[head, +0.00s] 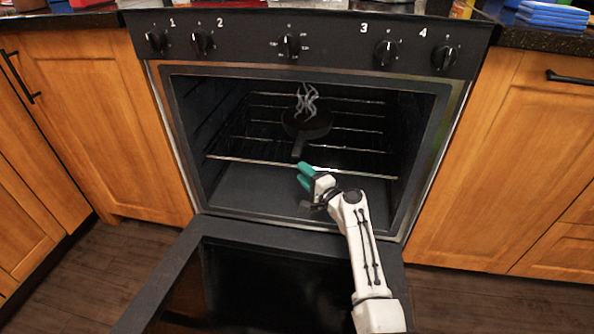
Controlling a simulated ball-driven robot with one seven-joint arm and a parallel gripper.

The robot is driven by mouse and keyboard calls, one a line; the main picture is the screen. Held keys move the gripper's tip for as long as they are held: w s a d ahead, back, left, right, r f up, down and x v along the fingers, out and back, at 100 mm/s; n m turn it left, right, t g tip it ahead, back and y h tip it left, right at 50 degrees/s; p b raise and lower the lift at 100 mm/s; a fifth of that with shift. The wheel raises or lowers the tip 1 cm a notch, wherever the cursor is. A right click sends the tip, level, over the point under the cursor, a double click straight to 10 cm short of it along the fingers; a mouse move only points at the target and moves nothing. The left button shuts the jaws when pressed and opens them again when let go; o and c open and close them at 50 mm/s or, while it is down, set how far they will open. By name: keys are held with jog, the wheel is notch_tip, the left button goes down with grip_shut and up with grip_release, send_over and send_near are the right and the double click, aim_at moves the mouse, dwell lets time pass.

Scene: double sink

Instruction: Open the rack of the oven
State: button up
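The oven (440,100) stands in front of me with its door (280,236) folded down open. Inside, a wire rack (225,158) sits across the cavity, and its front bar shows as a bright line. A dark pan (318,127) rests on the rack with its handle towards me and steam-like wisps above it. My gripper (302,176) with teal fingers reaches into the oven opening, just at or below the rack's front bar in the picture. I cannot tell whether the fingers touch the bar or how far apart they are.
Wooden cabinets (100,110) flank the oven on both sides. A control panel with knobs (290,46) runs above the opening. The lowered door lies beneath my arm. Blue items (552,14) sit on the right counter. Dark wooden floor (85,275) shows at both sides.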

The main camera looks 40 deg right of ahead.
jog(key=shift+w+d+b, duration=0.2)
jog(key=shift+w+b, duration=0.5)
jog(key=shift+w, duration=1.55)
jog(key=shift+c, duration=0.4)
grip_shut()
